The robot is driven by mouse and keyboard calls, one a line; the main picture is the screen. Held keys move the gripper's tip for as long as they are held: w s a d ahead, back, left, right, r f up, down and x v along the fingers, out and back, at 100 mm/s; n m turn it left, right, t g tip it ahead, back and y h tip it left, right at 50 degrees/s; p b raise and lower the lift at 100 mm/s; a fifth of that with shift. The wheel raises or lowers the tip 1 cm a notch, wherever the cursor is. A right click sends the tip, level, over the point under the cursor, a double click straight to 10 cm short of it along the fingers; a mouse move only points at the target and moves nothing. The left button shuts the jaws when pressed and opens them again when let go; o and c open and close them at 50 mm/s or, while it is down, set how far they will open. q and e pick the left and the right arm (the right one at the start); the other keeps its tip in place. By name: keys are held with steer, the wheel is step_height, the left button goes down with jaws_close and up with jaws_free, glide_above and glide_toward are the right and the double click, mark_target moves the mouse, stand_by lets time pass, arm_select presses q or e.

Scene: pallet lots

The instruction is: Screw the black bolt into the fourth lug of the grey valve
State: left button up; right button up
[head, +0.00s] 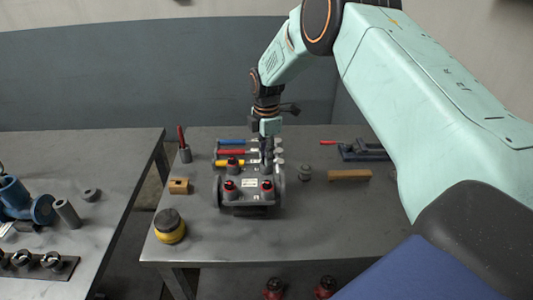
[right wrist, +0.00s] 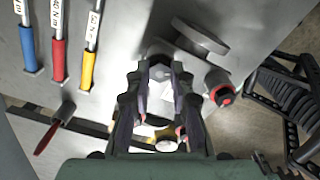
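The grey valve (head: 248,198) stands on the middle table in the head view, with a round flange at each side, a small white label and several red-and-black fittings on top. In the right wrist view, a grey flange (right wrist: 200,37) and a red-and-black fitting (right wrist: 220,92) show beyond the fingers. My right gripper (head: 267,157) points down over the valve's rear part. I cannot make out the black bolt or the fourth lug. My left gripper is out of view.
Blue (head: 231,142), red (head: 230,152) and yellow (head: 228,162) handled tools lie behind the valve. A wooden block (head: 349,175), a small brass-coloured block (head: 179,186) and a yellow-and-black round item (head: 169,229) are on the table. A second table (head: 110,160) stands left, across a gap.

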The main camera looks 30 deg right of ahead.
steer(key=o, duration=0.5)
steer(key=shift+s, duration=0.1)
steer(key=shift+c, duration=0.2)
step_height(320, 180, up, 7)
steer(key=p, duration=0.5)
steer(key=shift+p, duration=0.3)
steer(key=shift+f, duration=0.1)
